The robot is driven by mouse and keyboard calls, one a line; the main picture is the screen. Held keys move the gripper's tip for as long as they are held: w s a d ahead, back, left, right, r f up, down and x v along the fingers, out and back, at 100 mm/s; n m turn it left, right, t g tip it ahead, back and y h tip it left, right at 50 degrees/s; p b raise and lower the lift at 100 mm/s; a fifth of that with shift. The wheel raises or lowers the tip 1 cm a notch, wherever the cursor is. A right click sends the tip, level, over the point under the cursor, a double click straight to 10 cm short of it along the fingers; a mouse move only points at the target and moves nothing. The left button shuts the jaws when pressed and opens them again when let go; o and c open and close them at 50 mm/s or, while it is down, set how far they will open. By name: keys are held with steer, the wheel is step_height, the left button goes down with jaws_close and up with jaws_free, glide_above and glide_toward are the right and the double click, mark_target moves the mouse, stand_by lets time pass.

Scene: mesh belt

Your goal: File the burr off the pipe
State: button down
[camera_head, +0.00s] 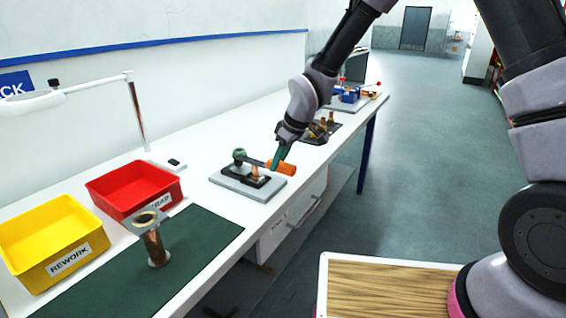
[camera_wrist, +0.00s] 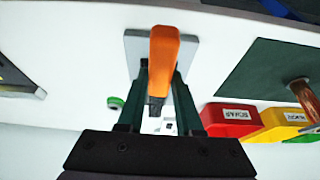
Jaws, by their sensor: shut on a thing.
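My gripper (camera_head: 277,160) reaches down to the near right edge of a grey plate (camera_head: 226,181). It is shut on an orange handle (camera_head: 281,168), which also shows between the dark green fingers in the wrist view (camera_wrist: 163,60). A dark bar runs from the handle toward a green knob (camera_head: 239,154) above the plate. I cannot tell whether the handle is a file's or a clamp's. A small copper-coloured piece (camera_head: 255,172) stands on the plate beneath the bar. A copper pipe with a flanged top (camera_head: 156,246) stands upright on the green mat (camera_head: 205,233). No burr can be made out.
A red scrap bin (camera_head: 112,200) and a yellow rework bin (camera_head: 35,262) stand left of the mat. A lamp (camera_head: 137,110) stands behind. A dark tray (camera_head: 322,131) with several brass pieces and a blue device (camera_head: 348,96) lie farther along the bench.

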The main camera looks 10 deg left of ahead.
mark_target(294, 167)
steer(key=shift+s+d, duration=0.35)
steer(key=shift+d, duration=0.45)
steer(key=shift+s+d, duration=0.3)
steer(key=shift+d, duration=0.5)
steer(key=shift+s+d, duration=0.35)
steer(key=shift+d, duration=0.45)
steer(key=shift+w+a, duration=0.35)
steer(key=shift+a, duration=0.45)
steer(key=shift+w+a, duration=0.3)
steer(key=shift+a, duration=0.55)
steer(key=shift+w+a, duration=0.35)
steer(key=shift+a, duration=0.45)
steer(key=shift+s+d, duration=0.35)
steer(key=shift+d, duration=0.5)
steer(key=shift+s+d, duration=0.3)
steer(key=shift+d, duration=0.5)
steer(key=shift+s+d, duration=0.35)
steer(key=shift+d, duration=0.5)
steer(key=shift+r, duration=3.5)
